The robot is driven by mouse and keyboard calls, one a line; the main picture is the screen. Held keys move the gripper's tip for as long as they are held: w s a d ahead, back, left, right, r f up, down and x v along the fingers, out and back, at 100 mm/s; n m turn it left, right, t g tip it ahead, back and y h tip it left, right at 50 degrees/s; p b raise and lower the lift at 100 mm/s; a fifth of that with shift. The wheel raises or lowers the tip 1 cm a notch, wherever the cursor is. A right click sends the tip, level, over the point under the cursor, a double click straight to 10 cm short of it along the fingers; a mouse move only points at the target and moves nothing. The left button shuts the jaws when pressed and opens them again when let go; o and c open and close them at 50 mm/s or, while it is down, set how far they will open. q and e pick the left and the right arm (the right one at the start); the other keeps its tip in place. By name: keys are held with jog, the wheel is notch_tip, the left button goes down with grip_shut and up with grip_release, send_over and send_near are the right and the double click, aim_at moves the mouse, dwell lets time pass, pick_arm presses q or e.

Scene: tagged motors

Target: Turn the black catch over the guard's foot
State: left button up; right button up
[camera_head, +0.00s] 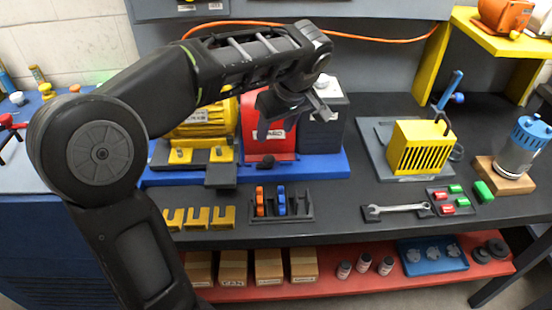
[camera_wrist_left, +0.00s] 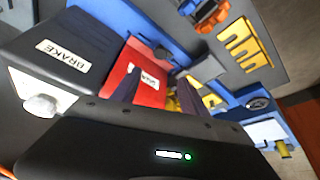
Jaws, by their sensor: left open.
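The red guard (camera_head: 282,147) stands on a blue base plate (camera_head: 335,168), between a yellow motor (camera_head: 205,122) and a dark grey box (camera_head: 322,137). The black catch (camera_head: 265,162) is a small dark piece at the guard's front foot; I cannot tell which way it is turned. My left gripper (camera_head: 294,112) is open and empty, above and in front of the guard's upper part, hiding some of it. In the left wrist view the red guard (camera_wrist_left: 148,92) shows between and beyond the dark fingers (camera_wrist_left: 158,92). My right gripper is not in view.
A rack with orange and blue pieces (camera_head: 281,205) and yellow brackets (camera_head: 198,218) lie in front of the base. A wrench (camera_head: 395,208) and a yellow cage (camera_head: 421,147) are to the right. The dark bench between rack and wrench is clear.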

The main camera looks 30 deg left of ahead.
pick_arm(q)
jog(key=b, duration=0.3)
send_near(269, 159)
jog(key=shift+w+a+f, duration=0.15)
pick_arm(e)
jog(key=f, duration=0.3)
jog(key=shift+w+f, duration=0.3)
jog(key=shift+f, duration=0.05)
pick_arm(q)
jog(key=shift+p+x, duration=0.4)
jog(key=shift+x, duration=3.45)
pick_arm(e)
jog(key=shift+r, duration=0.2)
pick_arm(q)
grip_shut()
